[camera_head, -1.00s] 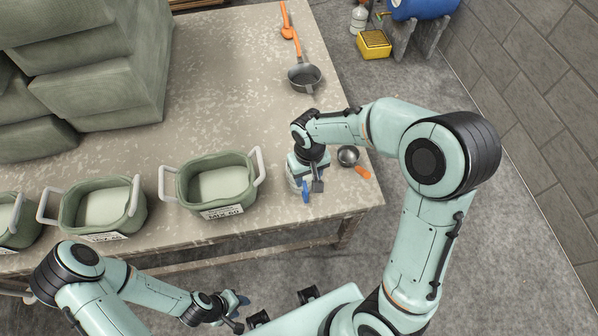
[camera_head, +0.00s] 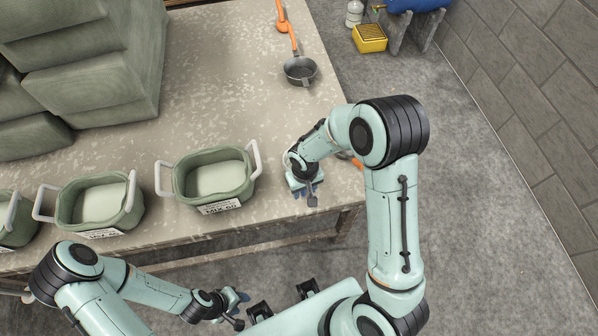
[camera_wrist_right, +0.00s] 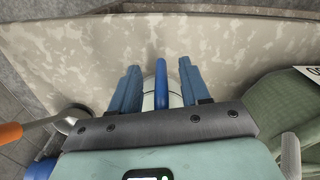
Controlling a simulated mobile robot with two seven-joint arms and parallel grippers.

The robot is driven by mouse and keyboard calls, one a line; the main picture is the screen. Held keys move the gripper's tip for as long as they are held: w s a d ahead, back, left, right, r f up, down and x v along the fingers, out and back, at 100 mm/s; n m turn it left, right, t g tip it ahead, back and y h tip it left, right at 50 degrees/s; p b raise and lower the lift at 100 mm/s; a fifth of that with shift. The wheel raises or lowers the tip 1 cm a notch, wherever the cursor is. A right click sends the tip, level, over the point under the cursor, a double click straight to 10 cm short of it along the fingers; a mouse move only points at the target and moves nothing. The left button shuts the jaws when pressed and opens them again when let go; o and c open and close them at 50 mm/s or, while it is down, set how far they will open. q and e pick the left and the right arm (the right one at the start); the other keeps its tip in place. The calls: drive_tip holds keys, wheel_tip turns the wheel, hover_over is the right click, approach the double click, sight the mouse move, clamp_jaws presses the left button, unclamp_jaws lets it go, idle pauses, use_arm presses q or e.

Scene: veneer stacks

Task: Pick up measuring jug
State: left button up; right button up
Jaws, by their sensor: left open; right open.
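The measuring jug (camera_wrist_right: 148,101) shows in the right wrist view as a white rounded body with a blue upright part (camera_wrist_right: 160,80), apparently its handle, partly hidden by my fingers. In the head view my arm and gripper hide most of it. My right gripper (camera_head: 306,189) is open above the table's near right corner. In the right wrist view its blue fingers (camera_wrist_right: 160,72) stand on either side of the jug's blue part; I cannot tell whether they touch it. My left gripper (camera_head: 240,311) is open and empty, low in front of the table.
Green two-handled tubs (camera_head: 212,172) stand left of the right gripper on the table (camera_head: 235,75). A small metal scoop (camera_wrist_right: 76,113) with an orange handle (camera_head: 357,163) lies close on the other side. A grey pan (camera_head: 300,70) and large green stacks (camera_head: 95,85) are farther back.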

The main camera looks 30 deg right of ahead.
clamp_jaws()
drive_tip(key=shift+r, duration=0.2)
use_arm(q)
drive_tip(key=shift+w+r+p, duration=0.85)
drive_tip(key=shift+r, duration=0.3)
use_arm(e)
wheel_tip(320, 180, up, 20)
drive_tip(key=shift+f, duration=0.25)
